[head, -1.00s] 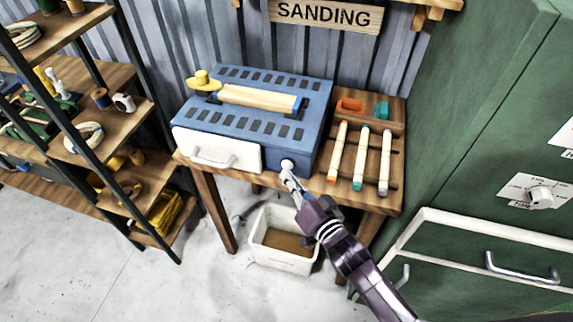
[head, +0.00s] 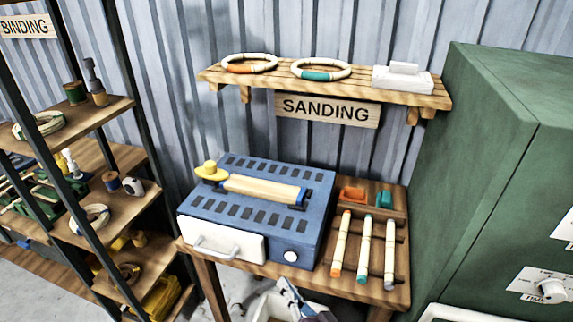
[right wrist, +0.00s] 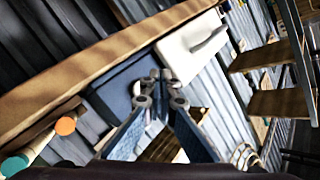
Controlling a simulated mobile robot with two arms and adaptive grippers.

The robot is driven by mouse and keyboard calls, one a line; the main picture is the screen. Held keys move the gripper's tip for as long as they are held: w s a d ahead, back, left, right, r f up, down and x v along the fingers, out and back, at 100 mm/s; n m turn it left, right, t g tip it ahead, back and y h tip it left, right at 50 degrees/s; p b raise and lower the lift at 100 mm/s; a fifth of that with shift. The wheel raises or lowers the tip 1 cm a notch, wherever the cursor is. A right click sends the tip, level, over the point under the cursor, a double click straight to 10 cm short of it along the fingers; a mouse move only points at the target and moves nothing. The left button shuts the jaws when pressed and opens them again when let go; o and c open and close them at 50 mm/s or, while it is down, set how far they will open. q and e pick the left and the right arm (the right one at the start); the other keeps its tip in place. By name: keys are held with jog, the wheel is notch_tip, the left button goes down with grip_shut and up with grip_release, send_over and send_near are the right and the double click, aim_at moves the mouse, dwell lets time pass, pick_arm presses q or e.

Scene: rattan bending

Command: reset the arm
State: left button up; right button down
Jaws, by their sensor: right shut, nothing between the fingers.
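My right gripper (head: 289,292) shows at the bottom edge of the head view, in front of the table and below the round white knob (head: 290,257) of the blue sanding machine (head: 262,205). Only its tip end shows there; the arm behind it is mostly out of frame. In the right wrist view the fingertips (right wrist: 161,88) are together with nothing held, and the blue machine (right wrist: 118,95) is behind them. My left gripper is in neither view.
The wooden table (head: 345,288) also bears several pale sticks with coloured ends in a rack (head: 376,250). A shelf unit (head: 100,110) stands left and a green cabinet (head: 470,170) right. A white bin (head: 262,308) is partly visible below the table.

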jog(key=s+d+f+n+g+h, duration=0.15)
jog(key=s+d+f, duration=0.3)
jog(key=f, duration=0.65)
jog(key=s+d+f+g+h+b, duration=0.1)
jog(key=s+d+f+g+h, duration=0.25)
jog(key=f, duration=0.85)
jog(key=s+d+f+n+g, duration=0.15)
jog(key=s+d+f, duration=0.4)
jog(key=f, duration=0.55)
jog(key=s+d+f+g, duration=0.2)
jog(key=s+f, duration=0.3)
jog(key=s, duration=0.4)
jog(key=s+d+f+n+g+h+b, duration=0.1)
jog(key=s+d+f, duration=0.3)
jog(key=s, duration=0.6)
jog(key=s+d+f+g+h, duration=0.1)
jog(key=s+d+f+g, duration=0.2)
jog(key=s+f, duration=0.3)
jog(key=s+g, duration=0.1)
jog(key=s, duration=0.2)
jog(key=shift+s+d, duration=0.15)
jog(key=shift+s, duration=0.2)
jog(key=shift+f, duration=0.1)
